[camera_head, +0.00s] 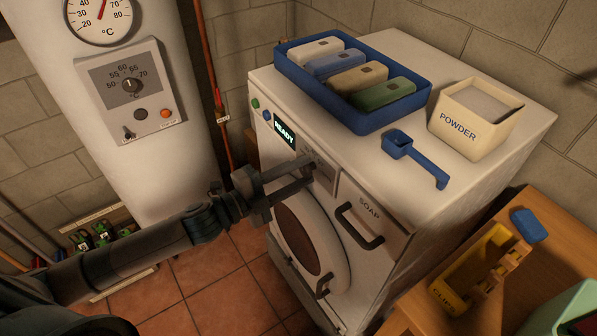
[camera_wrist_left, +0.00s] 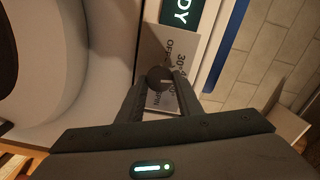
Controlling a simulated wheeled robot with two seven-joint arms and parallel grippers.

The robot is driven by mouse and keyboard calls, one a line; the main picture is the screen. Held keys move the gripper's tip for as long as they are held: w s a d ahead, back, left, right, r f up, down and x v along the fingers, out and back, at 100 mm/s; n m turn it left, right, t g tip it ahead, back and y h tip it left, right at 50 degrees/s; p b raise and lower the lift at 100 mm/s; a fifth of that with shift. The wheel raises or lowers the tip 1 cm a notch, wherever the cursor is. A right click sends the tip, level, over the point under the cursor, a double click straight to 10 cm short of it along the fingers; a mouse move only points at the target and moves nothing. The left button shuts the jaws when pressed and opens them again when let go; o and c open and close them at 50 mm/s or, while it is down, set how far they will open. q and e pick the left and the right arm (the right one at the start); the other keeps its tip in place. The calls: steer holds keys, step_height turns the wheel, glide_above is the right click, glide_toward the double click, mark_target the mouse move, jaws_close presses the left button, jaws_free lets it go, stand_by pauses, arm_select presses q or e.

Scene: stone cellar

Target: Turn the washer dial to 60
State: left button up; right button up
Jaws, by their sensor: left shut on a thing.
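The washer (camera_head: 300,240) is white and stands in the middle of the head view. Its lit display (camera_head: 284,133) reads READY. The dark round dial (camera_wrist_left: 160,77) sits on a grey panel with printed marks such as "30", "40" and "OFF"; other marks are hidden. My left gripper (camera_head: 312,172) reaches the washer front from the left, and in the wrist view the left gripper (camera_wrist_left: 160,86) is shut on the dial, one finger on each side. I cannot tell the dial's setting. In the head view the fingers mostly hide the dial. My right gripper is not in view.
A soap drawer (camera_head: 370,213) with a dark handle is right of the dial, above the round door (camera_head: 310,245). On top are a blue tray (camera_head: 350,116), a scoop (camera_head: 415,158) and a powder box (camera_head: 470,120). A white boiler (camera_head: 130,170) stands left.

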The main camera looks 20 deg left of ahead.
arm_select(q)
steer(key=m, duration=0.5)
steer(key=shift+f+m, duration=0.1)
steer(key=shift+m, duration=0.2)
steer(key=shift+f+m, duration=0.1)
steer(key=shift+m, duration=1.9)
steer(key=o, duration=1)
steer(key=shift+o, duration=0.2)
